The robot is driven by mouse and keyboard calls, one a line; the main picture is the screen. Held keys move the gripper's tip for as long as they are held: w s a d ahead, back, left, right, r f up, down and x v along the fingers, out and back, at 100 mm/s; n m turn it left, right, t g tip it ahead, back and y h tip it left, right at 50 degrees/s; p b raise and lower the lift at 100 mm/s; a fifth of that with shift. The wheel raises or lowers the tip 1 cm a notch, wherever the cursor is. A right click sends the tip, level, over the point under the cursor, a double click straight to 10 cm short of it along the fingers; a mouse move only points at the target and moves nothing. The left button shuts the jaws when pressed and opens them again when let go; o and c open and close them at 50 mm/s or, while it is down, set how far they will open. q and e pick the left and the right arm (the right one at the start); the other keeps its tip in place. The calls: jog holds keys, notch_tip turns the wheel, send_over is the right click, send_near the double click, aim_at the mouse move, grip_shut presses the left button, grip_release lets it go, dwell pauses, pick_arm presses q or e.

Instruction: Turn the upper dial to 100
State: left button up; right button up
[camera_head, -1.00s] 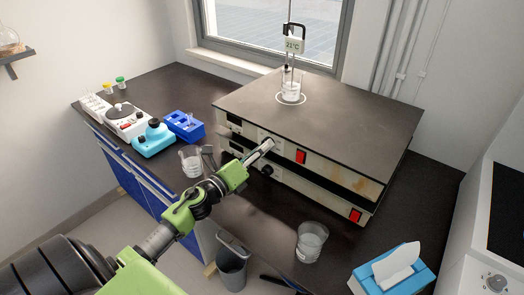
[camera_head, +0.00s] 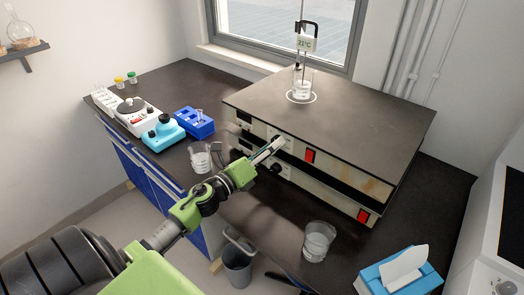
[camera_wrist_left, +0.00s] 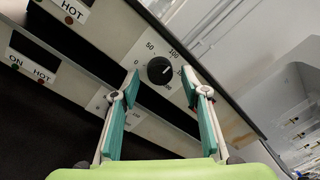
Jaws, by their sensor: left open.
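The upper dial (camera_wrist_left: 159,70) is a round black knob on the pale front panel (camera_wrist_left: 120,33) in the left wrist view. The labels 0, 50 and 100 show around it; I cannot read its setting surely. My left gripper (camera_wrist_left: 160,78) is open, with one teal-padded finger on each side of the dial. I cannot tell whether the fingers touch it. In the head view my left gripper (camera_head: 274,147) reaches the front of the upper hotplate (camera_head: 330,118) and covers the upper dial. My right gripper is not in view.
A lower dial (camera_head: 276,167) and red switches (camera_head: 310,156) are on the stacked hotplates' front. Glass beakers (camera_head: 200,158) and (camera_head: 318,241) and a blue tissue box (camera_head: 400,272) stand on the dark bench.

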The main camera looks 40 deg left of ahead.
pick_arm(q)
jog(key=s+a, duration=0.1)
jog(key=s, duration=1)
jog(key=shift+s+a+f, duration=0.15)
jog(key=shift+s+f, duration=0.2)
jog(key=shift+f, duration=0.1)
